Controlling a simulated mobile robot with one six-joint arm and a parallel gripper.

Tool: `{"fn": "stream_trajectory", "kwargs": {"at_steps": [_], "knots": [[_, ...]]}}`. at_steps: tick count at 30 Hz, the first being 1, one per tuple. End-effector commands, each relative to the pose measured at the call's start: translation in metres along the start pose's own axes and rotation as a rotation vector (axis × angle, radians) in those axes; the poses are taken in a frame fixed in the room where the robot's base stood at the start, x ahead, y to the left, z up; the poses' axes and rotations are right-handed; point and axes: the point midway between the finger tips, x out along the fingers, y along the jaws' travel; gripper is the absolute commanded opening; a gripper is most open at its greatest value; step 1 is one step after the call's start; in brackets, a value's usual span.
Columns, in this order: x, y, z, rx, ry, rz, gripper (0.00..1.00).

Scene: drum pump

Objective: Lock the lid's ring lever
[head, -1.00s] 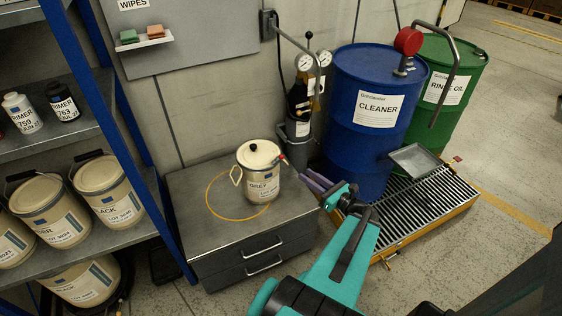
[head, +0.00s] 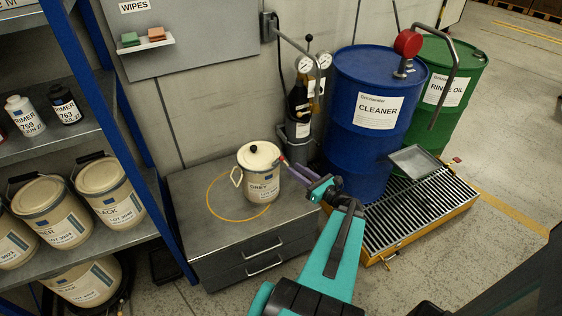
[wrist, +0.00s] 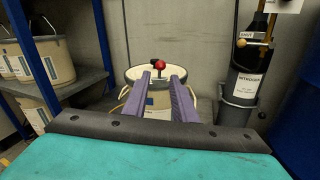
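A cream pail (head: 262,186) labelled GREY stands upright on the grey cabinet, its lid (head: 258,154) on top. The ring lever with a red tip (head: 283,159) is at the pail's right side. My gripper (head: 293,166) has its purple fingers pointing at the lever from the right. In the wrist view, the fingers (wrist: 161,76) are apart with nothing held between them. The lever's red knob (wrist: 160,65) shows just beyond and between the fingertips, with the pail (wrist: 158,98) behind. I cannot tell whether a finger touches the lever.
The cabinet top (head: 195,190) has a yellow ring marked on it and free room left of the pail. A blue drum (head: 375,110) and a green drum stand on a grated pallet (head: 425,215). A shelf of pails is at left.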

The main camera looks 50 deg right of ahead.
Motion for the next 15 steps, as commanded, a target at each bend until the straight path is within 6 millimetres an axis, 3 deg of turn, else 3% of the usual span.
{"fn": "stream_trajectory", "kwargs": {"at_steps": [15], "knots": [[0.062, -0.001, 0.001, -0.001, 0.000, 0.002, 0.25]]}}
